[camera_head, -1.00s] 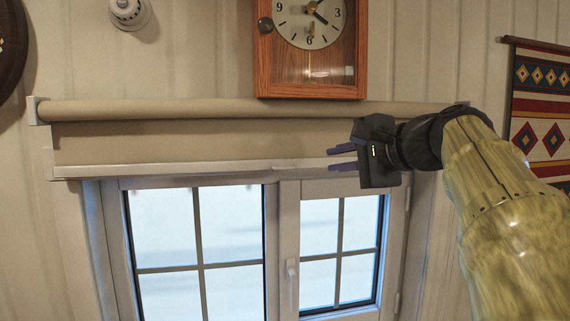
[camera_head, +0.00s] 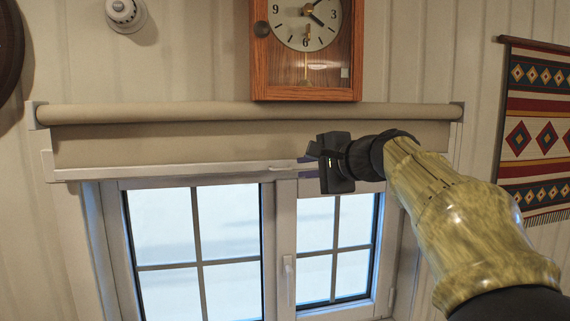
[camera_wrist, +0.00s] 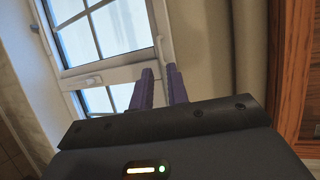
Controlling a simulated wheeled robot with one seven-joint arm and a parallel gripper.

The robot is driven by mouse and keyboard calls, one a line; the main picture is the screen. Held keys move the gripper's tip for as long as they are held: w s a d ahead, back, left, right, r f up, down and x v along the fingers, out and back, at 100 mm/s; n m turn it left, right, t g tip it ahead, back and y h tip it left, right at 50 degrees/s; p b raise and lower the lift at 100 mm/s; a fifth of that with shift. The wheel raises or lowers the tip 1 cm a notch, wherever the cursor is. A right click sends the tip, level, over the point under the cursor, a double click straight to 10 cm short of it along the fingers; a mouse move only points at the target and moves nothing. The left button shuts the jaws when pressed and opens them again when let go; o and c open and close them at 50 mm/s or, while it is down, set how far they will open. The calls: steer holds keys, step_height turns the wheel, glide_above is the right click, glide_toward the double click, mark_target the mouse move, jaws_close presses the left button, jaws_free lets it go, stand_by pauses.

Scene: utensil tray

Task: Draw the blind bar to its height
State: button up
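The blind bar (camera_head: 150,172) is a pale, level strip along the lower edge of the short beige blind (camera_head: 180,145), across the top of the window. A small pull tab (camera_head: 283,168) sticks out near its middle. My gripper (camera_head: 304,167) is at the bar's height, just right of the tab, with its fingers pointing left. In the wrist view the two purple fingers (camera_wrist: 160,75) stand apart with a narrow gap and nothing visibly held. A small pale piece, seemingly the tab (camera_wrist: 160,46), shows just beyond the tips. Contact cannot be told.
A wooden wall clock (camera_head: 305,92) hangs just above the blind roller (camera_head: 200,112). The window (camera_head: 200,240) with its handle (camera_head: 288,280) lies below, its panes unobstructed. A patterned hanging (camera_head: 535,130) is at the right and a white round fixture (camera_head: 125,12) at upper left.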

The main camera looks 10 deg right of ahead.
mark_target(285, 169)
steer(key=p+x, duration=0.2)
steer(key=x, duration=0.5)
steer(key=shift+w+a+r+p, duration=0.1)
steer(key=shift+w+a+p, duration=0.05)
steer(key=shift+a+p, duration=0.2)
steer(key=shift+w+d, duration=0.1)
steer(key=shift+w, duration=0.15)
steer(key=shift+w+d+f, duration=0.15)
steer(key=shift+d+f, duration=0.05)
steer(key=shift+f, duration=0.05)
steer(key=shift+c, duration=0.3)
steer(key=shift+a, duration=0.2)
jaws_close()
